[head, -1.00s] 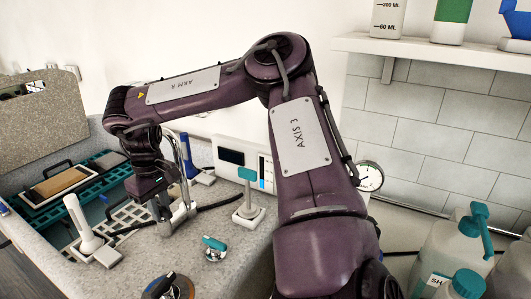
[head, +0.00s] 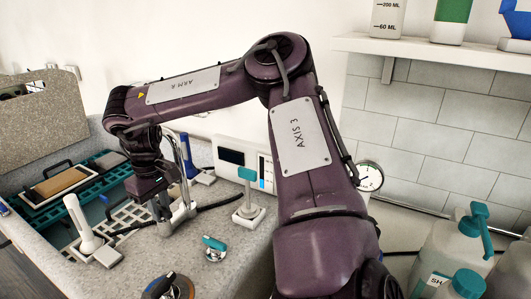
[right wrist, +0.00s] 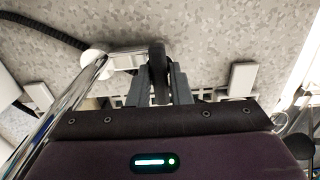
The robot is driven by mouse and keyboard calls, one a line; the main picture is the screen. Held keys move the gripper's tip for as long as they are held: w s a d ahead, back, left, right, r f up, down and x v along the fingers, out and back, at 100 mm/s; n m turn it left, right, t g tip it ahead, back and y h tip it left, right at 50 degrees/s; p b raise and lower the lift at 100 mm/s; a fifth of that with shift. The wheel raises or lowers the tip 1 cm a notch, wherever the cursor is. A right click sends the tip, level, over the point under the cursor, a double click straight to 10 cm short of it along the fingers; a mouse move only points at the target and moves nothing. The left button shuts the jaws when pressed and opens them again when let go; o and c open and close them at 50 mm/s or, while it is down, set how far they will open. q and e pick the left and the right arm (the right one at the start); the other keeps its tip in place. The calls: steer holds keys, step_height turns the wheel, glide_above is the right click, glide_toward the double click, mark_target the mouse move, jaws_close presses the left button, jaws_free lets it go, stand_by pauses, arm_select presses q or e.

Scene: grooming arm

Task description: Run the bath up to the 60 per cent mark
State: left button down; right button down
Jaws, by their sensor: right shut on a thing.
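The bath (head: 100,130) is a grey speckled tub at the left of the head view, holding teal trays. A chrome tap (head: 188,165) with a curved spout stands at its near right edge; its pipe also shows in the right wrist view (right wrist: 62,108). My right gripper (head: 158,205) reaches down beside the tap. In the right wrist view its fingers (right wrist: 160,85) are shut on a dark lever-like piece (right wrist: 158,62) beside a white fitting. The white control panel (head: 230,157) has a dark display and a blue level bar; I cannot read it. My left gripper is not in view.
A dial gauge (head: 370,176) and jugs (head: 440,255) are at right, beneath a shelf (head: 440,50).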

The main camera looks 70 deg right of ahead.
stand_by(0.3)
steer(key=shift+n, duration=2.8)
steer(key=shift+p, duration=0.3)
